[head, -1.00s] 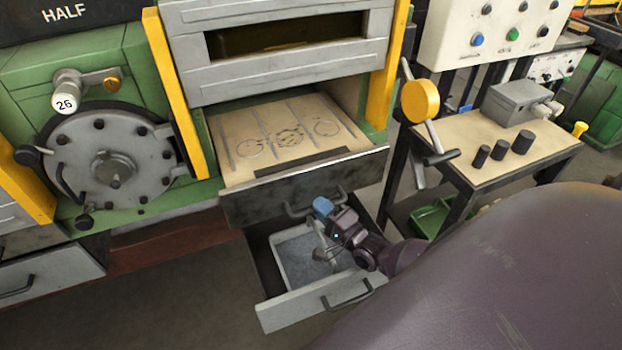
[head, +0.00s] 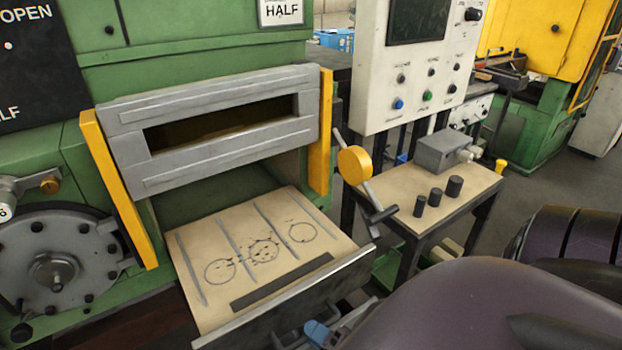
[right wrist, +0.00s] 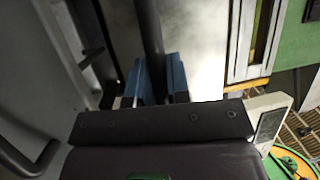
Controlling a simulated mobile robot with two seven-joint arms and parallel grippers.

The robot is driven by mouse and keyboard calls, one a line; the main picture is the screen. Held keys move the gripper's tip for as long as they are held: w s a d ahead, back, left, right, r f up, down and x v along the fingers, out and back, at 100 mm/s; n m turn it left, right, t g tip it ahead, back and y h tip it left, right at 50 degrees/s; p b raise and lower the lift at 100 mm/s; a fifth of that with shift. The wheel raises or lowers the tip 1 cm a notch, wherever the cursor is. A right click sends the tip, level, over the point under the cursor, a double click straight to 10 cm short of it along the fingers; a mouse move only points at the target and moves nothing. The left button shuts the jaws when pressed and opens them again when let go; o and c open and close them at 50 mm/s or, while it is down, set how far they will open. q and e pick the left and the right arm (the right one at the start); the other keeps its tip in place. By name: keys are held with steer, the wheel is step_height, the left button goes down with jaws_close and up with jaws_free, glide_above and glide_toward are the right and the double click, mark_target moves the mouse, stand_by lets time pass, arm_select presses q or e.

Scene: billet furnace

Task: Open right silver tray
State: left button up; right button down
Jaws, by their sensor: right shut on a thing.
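The silver tray (head: 212,272) is a pulled-out drawer below a grey furnace door. It has a beige floor with drawn circles and grooves, and a dark metal front panel (head: 270,318). My right gripper (head: 318,332) is at the bottom edge of the head view, by the tray's front; its blue fingertips show there. In the right wrist view its blue fingers (right wrist: 160,84) are closed on a dark handle bar (right wrist: 148,30). Most of the handle is cut off in the head view. My left gripper is not in view.
The grey furnace door (head: 215,125) stands above the tray between yellow posts. A lever with a yellow disc (head: 355,165) stands to the right. Beyond it, a small table (head: 475,190) holds a grey box and black cylinders. A control panel (head: 415,65) stands behind.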

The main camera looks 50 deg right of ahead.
steer(key=c, duration=1.1)
jaws_free()
steer(key=b+v, duration=0.1)
steer(key=v, duration=0.9)
steer(key=shift+s+b, duration=0.4)
